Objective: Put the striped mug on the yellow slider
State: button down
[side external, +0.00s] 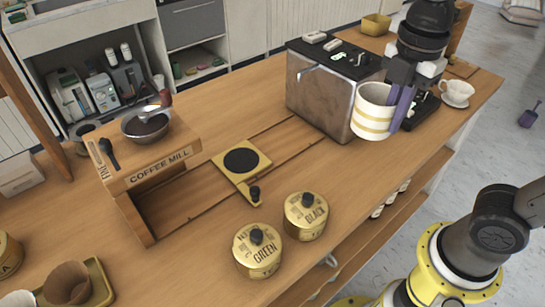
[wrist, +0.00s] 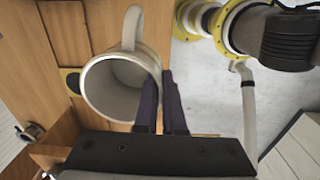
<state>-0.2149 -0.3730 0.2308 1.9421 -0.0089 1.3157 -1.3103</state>
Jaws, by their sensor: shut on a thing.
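The striped mug (side external: 371,112), white with yellowish bands, is held upright in front of the coffee machine in the side view. My gripper (side external: 403,103) is shut on the right side of its wall. In the wrist view, the mug (wrist: 108,88) is seen from above, empty, with its handle towards the top; my fingers (wrist: 163,105) are at its right rim. The yellow slider (side external: 253,173), a square plate with a black disc and a black knob, sits in the wooden track, left of the mug and apart from it. The mug partly hides it in the wrist view (wrist: 66,74).
The coffee machine (side external: 322,95) stands behind the mug. The coffee mill (side external: 150,160) is left of the slider. A white cup (side external: 457,90) on a saucer is at right.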

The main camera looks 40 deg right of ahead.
jog(key=w+a+f+n, duration=0.1)
jog(key=w+a, duration=0.5)
jog(key=w, duration=0.3)
send_near(251, 167)
jog(key=shift+s+d+f+n, duration=0.1)
jog(key=shift+s+d+n, duration=0.15)
jog(key=shift+s+n, duration=0.15)
jog(key=shift+w+a+f, duration=0.2)
jog(key=shift+w+f, duration=0.3)
jog(key=shift+f, duration=1.7)
jog(key=shift+f, duration=0.1)
jog(key=c, duration=1)
grip_release()
jog(key=shift+f, duration=0.1)
